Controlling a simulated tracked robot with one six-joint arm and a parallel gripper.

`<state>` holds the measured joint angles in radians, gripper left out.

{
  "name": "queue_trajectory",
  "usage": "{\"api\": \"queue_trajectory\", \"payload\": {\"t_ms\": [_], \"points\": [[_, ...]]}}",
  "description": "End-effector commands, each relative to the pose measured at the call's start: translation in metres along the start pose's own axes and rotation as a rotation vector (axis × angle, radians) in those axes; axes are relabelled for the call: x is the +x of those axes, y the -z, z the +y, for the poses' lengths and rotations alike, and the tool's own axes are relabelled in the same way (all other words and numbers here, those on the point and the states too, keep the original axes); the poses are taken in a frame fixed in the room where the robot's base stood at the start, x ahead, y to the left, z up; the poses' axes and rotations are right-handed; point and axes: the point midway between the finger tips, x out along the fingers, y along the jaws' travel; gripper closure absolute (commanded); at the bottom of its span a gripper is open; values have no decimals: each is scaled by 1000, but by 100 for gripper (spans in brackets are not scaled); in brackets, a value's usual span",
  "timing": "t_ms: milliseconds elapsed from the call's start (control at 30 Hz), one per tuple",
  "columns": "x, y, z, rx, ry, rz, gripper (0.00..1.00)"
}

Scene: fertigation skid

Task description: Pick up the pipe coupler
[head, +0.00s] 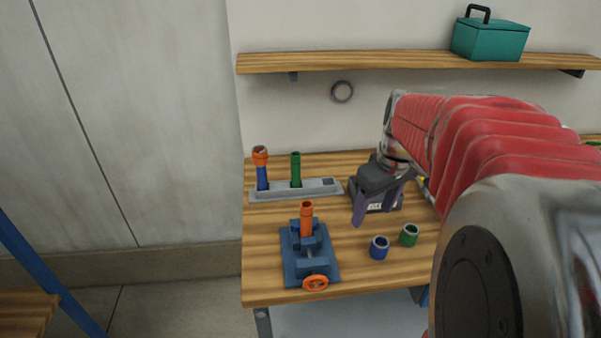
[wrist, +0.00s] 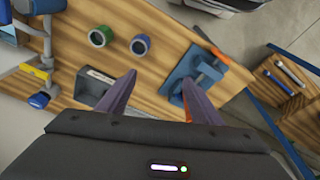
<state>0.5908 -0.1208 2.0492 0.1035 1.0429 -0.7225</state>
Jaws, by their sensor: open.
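Two short hollow ring pieces that look like pipe couplers stand apart on the wooden bench: a blue coupler (head: 379,248) and a green coupler (head: 409,235). In the wrist view, the blue coupler (wrist: 140,44) and green coupler (wrist: 100,37) lie beyond my fingertips. The task does not say which is meant. A wider orange piece (head: 260,155) also caps a blue pipe in the grey rack. My gripper (head: 374,212) is open and empty, above the bench, left of and behind the couplers in the head view. Its purple fingers (wrist: 158,80) also show in the wrist view.
A blue vise (head: 299,245) with an upright orange pipe (head: 307,220) stands front left. Behind it, the grey rack (head: 322,189) holds a green pipe (head: 296,170). A dark labelled box (wrist: 92,84) sits near my gripper. A shelf (head: 400,61) hangs above.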

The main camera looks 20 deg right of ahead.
Motion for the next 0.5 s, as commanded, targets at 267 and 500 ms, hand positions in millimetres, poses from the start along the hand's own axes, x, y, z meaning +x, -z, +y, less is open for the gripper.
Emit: {"api": "queue_trajectory", "payload": {"t_ms": [267, 500], "points": [[19, -10, 58, -12, 38, -39, 41], [20, -11, 63, -16, 42, -41, 41]]}}
